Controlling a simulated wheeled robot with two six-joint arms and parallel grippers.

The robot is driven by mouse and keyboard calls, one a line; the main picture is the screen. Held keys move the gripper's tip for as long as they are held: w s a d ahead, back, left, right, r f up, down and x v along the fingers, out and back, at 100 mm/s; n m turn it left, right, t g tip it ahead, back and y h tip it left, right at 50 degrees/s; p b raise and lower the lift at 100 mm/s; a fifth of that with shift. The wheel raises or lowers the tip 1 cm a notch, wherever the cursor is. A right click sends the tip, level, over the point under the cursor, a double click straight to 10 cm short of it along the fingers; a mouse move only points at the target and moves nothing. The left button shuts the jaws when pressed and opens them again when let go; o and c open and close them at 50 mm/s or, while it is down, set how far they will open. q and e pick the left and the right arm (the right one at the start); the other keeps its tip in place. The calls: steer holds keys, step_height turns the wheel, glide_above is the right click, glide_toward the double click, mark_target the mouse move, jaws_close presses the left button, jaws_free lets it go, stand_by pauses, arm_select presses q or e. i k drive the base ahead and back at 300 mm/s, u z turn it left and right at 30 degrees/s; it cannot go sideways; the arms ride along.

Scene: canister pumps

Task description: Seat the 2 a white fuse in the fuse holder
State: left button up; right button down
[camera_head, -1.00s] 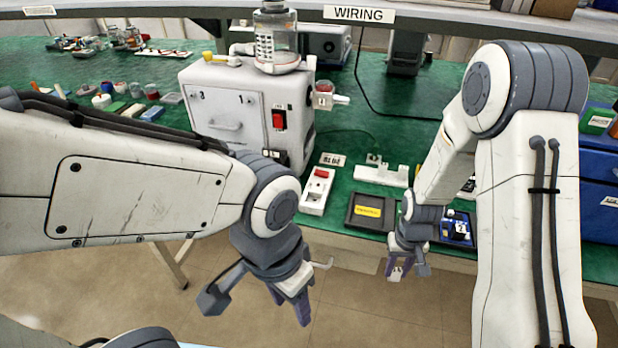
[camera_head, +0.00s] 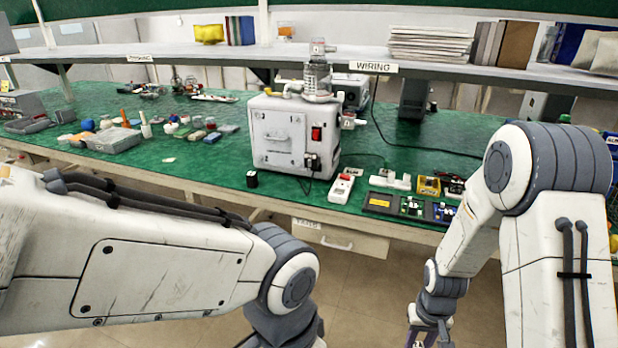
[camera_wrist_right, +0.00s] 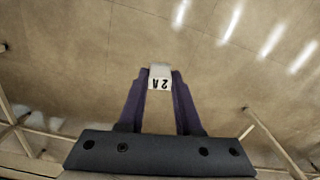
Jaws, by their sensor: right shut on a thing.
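In the right wrist view my right gripper (camera_wrist_right: 160,82) is shut on a small white fuse (camera_wrist_right: 160,77) marked "2 A", held between the purple fingertips over the floor. In the head view my right gripper (camera_head: 428,338) is at the bottom edge, in front of the bench and below its top; the fuse is out of sight there.
A white pump unit (camera_head: 292,135) with a red switch stands on the green bench (camera_head: 225,170). Beside it are a white switch strip (camera_head: 341,188), a dark tray (camera_head: 378,203) and small boards. Loose parts lie at left. A shelf (camera_head: 440,76) overhangs the back.

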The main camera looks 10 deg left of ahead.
mark_target(311, 160)
steer(key=u, duration=0.5)
steer(key=i, duration=0.45)
steer(key=u, duration=0.75)
steer(key=i, duration=0.65)
steer(key=z, duration=0.05)
